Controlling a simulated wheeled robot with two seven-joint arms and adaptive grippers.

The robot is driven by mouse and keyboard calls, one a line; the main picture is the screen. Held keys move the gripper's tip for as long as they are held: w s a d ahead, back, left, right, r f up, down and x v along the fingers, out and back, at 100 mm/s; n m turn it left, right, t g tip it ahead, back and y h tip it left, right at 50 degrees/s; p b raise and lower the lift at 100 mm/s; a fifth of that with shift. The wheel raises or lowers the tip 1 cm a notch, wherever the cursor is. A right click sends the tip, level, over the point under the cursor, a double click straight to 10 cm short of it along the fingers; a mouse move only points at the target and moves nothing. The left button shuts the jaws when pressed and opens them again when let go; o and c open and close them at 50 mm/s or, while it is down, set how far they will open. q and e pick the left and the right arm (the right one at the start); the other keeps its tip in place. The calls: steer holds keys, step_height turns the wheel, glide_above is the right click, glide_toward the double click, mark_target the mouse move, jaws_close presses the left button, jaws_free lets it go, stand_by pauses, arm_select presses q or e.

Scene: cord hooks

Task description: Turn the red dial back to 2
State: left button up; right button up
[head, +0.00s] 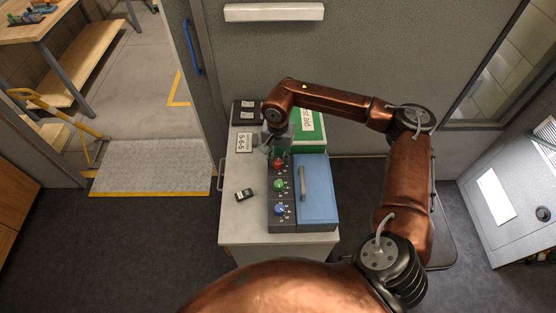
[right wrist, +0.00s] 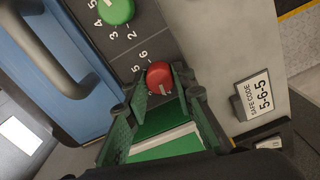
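The red dial (head: 278,162) is at the far end of a dark panel on the small cabinet, in line with a green dial (head: 279,184) and a blue dial (head: 280,209). My right gripper (head: 276,149) is over the red dial's end of the panel. In the right wrist view the red dial (right wrist: 159,78) lies between the fingertips of the open right gripper (right wrist: 160,84). I cannot tell whether they touch it. Its pale mark faces the bottom of the picture; the numbers 5 and 6 show beside it, others are hidden. My left gripper is not in view.
A blue lid with a grey handle (head: 303,184) lies right of the dials. A green first aid case (head: 309,128) is behind. A card reading 5-6-5 (head: 244,143) and a small black object (head: 244,194) are on the cabinet top (head: 243,220), which has free room at left.

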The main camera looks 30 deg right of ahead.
mark_target(278, 161)
steer(key=o, duration=0.4)
step_height(278, 161, up, 12)
stand_by(0.6)
steer(key=shift+r, duration=0.1)
